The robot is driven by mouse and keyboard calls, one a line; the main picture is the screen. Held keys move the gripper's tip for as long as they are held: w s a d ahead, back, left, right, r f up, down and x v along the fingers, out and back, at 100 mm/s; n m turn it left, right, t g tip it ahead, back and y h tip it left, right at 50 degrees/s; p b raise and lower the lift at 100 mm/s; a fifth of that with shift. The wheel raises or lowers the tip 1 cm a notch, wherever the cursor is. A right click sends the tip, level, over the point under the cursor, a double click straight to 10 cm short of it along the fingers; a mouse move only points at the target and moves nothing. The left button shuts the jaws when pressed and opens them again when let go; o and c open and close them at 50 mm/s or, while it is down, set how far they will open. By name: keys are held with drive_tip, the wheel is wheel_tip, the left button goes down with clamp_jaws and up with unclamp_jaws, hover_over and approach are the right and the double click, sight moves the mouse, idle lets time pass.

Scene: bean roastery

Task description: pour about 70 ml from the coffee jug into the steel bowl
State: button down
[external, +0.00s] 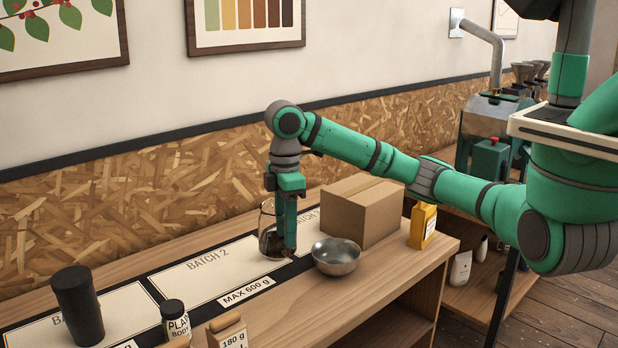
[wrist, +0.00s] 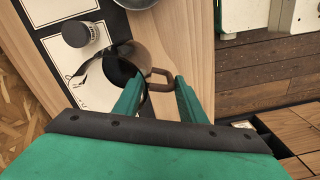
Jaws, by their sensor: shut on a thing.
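The coffee jug (external: 267,228) is clear glass with dark contents. It looks upright over the dark strip by the BATCH 2 card, partly hidden behind my gripper; I cannot tell whether its base touches the counter. In the wrist view the jug (wrist: 122,66) shows from above, its brown handle (wrist: 161,72) reaching between my fingers. My gripper (external: 289,250) points down and is shut on the handle; its fingers also show in the wrist view (wrist: 158,88). The steel bowl (external: 336,257) stands just right of the jug, apart from it. A steel rim (wrist: 137,3) cut off at the wrist view's top edge looks like the bowl.
A cardboard box (external: 350,210) stands behind the bowl, with a yellow pack (external: 423,226) to its right. A black cylinder (external: 78,305), a dark labelled jar (external: 175,320) and a tan bag (external: 227,330) stand at front left. The BATCH 2 card (external: 205,272) is largely clear.

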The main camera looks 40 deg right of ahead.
drive_tip(key=w+d+m, duration=0.1)
drive_tip(key=w+d+f+m, duration=0.1)
drive_tip(key=w, duration=0.1)
drive_tip(key=w+d+f+m, duration=0.1)
drive_tip(key=w, duration=0.1)
drive_tip(key=shift+f+m, duration=0.1)
drive_tip(key=shift+m, duration=0.2)
drive_tip(key=shift+d, duration=0.1)
drive_tip(key=shift+s+d+r+t+y, duration=0.3)
drive_tip(key=shift+s+d+t+y, duration=0.15)
drive_tip(key=shift+y, duration=0.25)
drive_tip(key=shift+s+d+f+t+y, duration=0.55)
drive_tip(key=shift+d+f+t+y, duration=0.15)
drive_tip(key=shift+y, duration=0.3)
drive_tip(key=shift+s+d+f+n+t+y, duration=0.2)
drive_tip(key=shift+s+d+f+t+y, duration=0.3)
drive_tip(key=shift+t+y, duration=0.65)
drive_tip(key=shift+s+d+f+n+t+y, duration=0.25)
drive_tip(key=shift+d+f+t+y, duration=0.35)
drive_tip(key=shift+y, duration=1.05)
drive_tip(key=shift+s+d+f+n+t+y, duration=0.15)
drive_tip(key=shift+s+d+f+t+y, duration=0.55)
drive_tip(key=shift+y, duration=0.7)
drive_tip(key=shift+w, duration=0.25)
